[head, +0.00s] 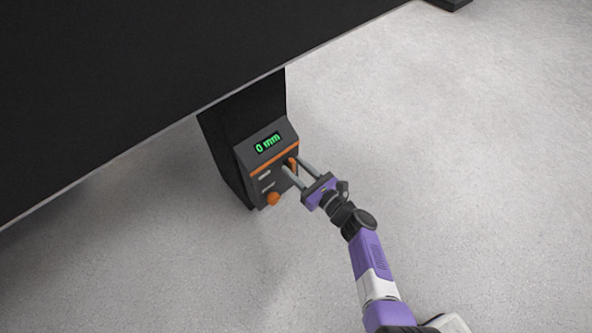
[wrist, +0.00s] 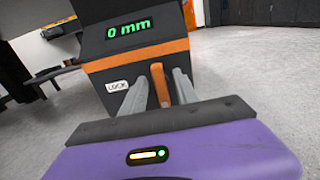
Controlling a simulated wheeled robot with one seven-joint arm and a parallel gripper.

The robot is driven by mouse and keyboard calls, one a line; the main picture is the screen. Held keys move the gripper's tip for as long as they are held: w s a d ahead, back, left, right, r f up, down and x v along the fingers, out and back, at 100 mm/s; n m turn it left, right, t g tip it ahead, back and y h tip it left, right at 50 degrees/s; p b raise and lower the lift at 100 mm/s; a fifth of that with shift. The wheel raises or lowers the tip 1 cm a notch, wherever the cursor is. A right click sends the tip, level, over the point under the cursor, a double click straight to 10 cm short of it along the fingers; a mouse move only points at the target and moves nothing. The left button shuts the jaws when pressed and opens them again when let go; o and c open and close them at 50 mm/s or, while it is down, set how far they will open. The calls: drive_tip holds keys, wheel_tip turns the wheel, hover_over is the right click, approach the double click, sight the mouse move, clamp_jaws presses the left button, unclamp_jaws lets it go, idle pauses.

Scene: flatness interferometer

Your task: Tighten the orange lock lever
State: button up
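The orange lock lever (wrist: 160,83) sticks out of the front of a dark control box (wrist: 137,62), right of a white LOCK label (wrist: 117,86). It looks close to upright in the wrist view. In the head view the lever (head: 292,163) is small and partly covered by my fingers. My gripper (wrist: 162,88) has one grey finger on each side of the lever, with narrow gaps showing, so it looks open around it. My gripper (head: 293,166) reaches the box from the lower right in the head view. The lever's base is hidden.
The box carries a green display (head: 268,143) reading 0 mm, an orange stripe and an orange knob (head: 273,198) lower down. It is on a black leg (head: 250,100) under a large dark tabletop (head: 150,70).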

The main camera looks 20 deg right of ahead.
clamp_jaws()
